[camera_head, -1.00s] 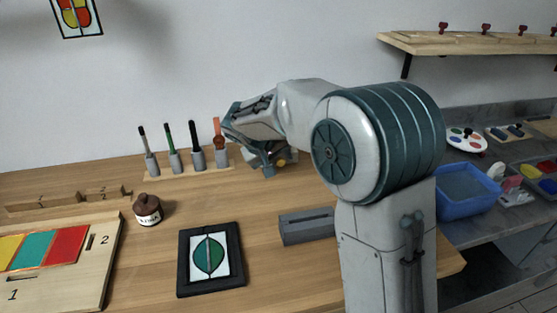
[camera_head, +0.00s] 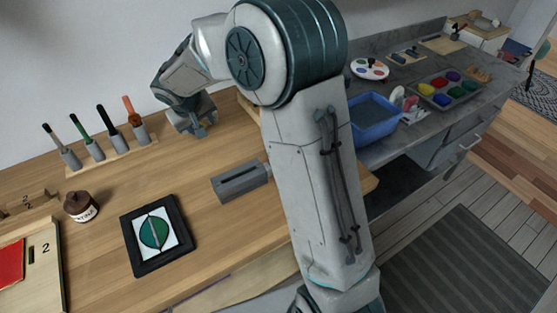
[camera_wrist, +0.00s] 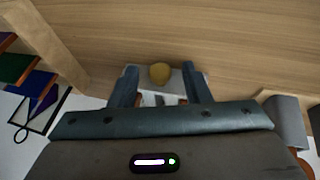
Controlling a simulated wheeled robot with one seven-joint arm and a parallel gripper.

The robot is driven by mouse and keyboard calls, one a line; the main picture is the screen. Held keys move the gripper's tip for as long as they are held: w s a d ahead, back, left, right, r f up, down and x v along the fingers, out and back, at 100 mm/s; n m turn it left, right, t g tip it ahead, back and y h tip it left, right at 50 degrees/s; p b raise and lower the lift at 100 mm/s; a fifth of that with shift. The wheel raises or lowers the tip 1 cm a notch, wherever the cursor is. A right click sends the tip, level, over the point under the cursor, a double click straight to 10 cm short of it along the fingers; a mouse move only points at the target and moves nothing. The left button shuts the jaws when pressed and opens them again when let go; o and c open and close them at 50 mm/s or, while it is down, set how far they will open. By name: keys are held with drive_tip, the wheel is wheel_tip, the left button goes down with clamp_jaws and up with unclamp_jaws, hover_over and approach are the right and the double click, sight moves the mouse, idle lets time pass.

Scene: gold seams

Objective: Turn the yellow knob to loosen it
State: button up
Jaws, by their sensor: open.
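The yellow knob (camera_wrist: 160,73) shows in the wrist view as a rounded piece on a pale grey base. It lies between the tips of my open gripper (camera_wrist: 159,69), with a visible gap on each side. Whether the fingertips are level with it in depth I cannot tell. In the head view my gripper (camera_head: 198,128) is low over the back of the wooden bench, right of the tool rack. The knob is not visible there; my gripper and arm cover that spot.
The rack (camera_head: 112,157) of upright tools stands left of my gripper. A blue bin (camera_head: 374,122) stands on the grey counter at right.

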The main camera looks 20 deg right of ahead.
drive_tip(key=shift+d+r+m+g+y+p, duration=0.2)
drive_tip(key=shift+y+p, duration=0.55)
drive_tip(key=shift+p, duration=1.3)
drive_tip(key=shift+d+r+m+g+y+p, duration=0.2)
drive_tip(key=shift+y+p, duration=0.55)
drive_tip(key=shift+p, duration=1.3)
